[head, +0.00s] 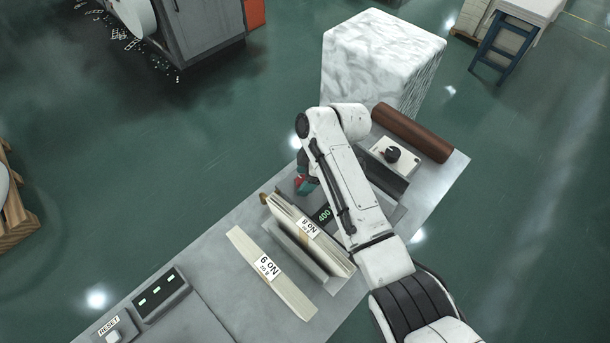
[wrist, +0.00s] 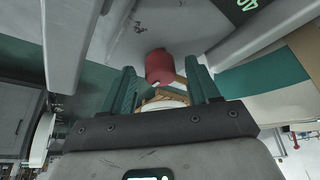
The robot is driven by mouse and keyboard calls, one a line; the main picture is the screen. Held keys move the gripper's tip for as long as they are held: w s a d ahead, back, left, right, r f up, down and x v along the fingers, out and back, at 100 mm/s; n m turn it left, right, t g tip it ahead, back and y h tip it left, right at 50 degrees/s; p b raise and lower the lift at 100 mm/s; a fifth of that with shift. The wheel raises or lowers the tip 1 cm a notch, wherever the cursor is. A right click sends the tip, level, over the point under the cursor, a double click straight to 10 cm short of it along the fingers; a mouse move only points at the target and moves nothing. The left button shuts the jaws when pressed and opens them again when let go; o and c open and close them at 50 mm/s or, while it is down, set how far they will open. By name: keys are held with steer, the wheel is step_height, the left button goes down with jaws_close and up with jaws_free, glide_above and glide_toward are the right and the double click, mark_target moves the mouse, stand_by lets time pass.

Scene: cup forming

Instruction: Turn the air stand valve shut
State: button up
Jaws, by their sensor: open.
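The red valve handle (wrist: 160,66) shows in the wrist view, ahead of my gripper and between the lines of its two fingers. A brass-coloured part (wrist: 180,80) and a pale round part lie just behind and below it. My gripper (wrist: 162,85) is open, with one green finger on each side; I see no clear contact with the handle. In the head view a small red patch (head: 299,183) shows beside the green fingers of my gripper (head: 308,184). My arm hides most of the stand there.
On the grey bench (head: 215,262) lie paper stacks labelled No 8 (head: 290,225) and No 9 (head: 270,270), a display reading 400 (head: 323,215), a box with a black knob (head: 392,155), and a brown roll (head: 412,132). A white wrapped block (head: 380,60) stands behind.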

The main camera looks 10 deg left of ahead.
steer(key=v, duration=1)
steer(key=shift+r+b, duration=0.4)
steer(key=shift+b, duration=0.05)
steer(key=shift+d, duration=0.15)
